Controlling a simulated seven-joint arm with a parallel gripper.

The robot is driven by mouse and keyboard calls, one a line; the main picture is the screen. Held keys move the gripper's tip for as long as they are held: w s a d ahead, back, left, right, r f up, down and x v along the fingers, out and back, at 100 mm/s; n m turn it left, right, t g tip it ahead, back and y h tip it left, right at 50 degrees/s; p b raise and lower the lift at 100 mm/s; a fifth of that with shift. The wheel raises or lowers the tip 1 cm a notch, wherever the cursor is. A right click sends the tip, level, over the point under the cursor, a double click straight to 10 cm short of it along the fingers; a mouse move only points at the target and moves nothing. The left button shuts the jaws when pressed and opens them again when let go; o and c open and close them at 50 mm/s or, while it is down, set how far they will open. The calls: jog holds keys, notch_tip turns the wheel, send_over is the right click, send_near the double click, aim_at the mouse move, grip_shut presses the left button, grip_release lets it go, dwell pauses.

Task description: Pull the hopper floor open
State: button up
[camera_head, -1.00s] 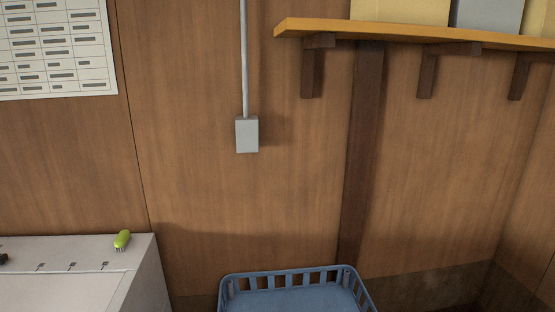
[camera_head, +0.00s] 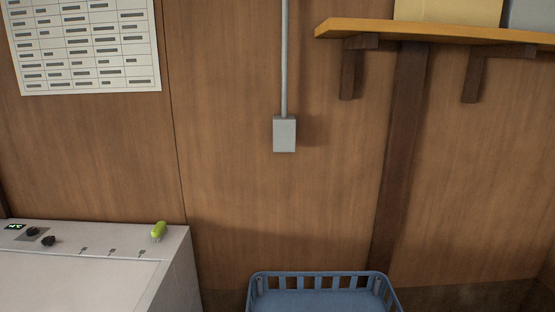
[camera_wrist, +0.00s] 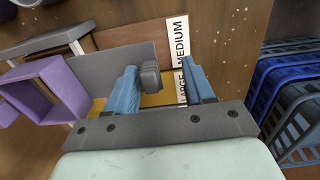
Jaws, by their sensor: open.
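In the wrist view my gripper (camera_wrist: 162,76) is open, with its two blue fingers apart. A dark grey knob-like block (camera_wrist: 150,76) shows between the fingers, closer to the left one. I cannot tell whether a finger touches it. A flat grey plate (camera_wrist: 118,62) lies just left of the block, partly hidden by the left finger. It may be the hopper floor with its handle, but the view does not settle this. The head view shows neither the gripper nor the hopper.
In the wrist view, purple open frames (camera_wrist: 45,85) stand left, a board with MEDIUM and LARGE labels (camera_wrist: 177,40) lies beyond, and blue crates (camera_wrist: 285,90) stand right.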

jog(key=shift+a+f, duration=0.2)
jog(key=shift+f, duration=0.3)
jog(key=shift+d+r, duration=0.15)
jog(key=shift+r, duration=2.05)
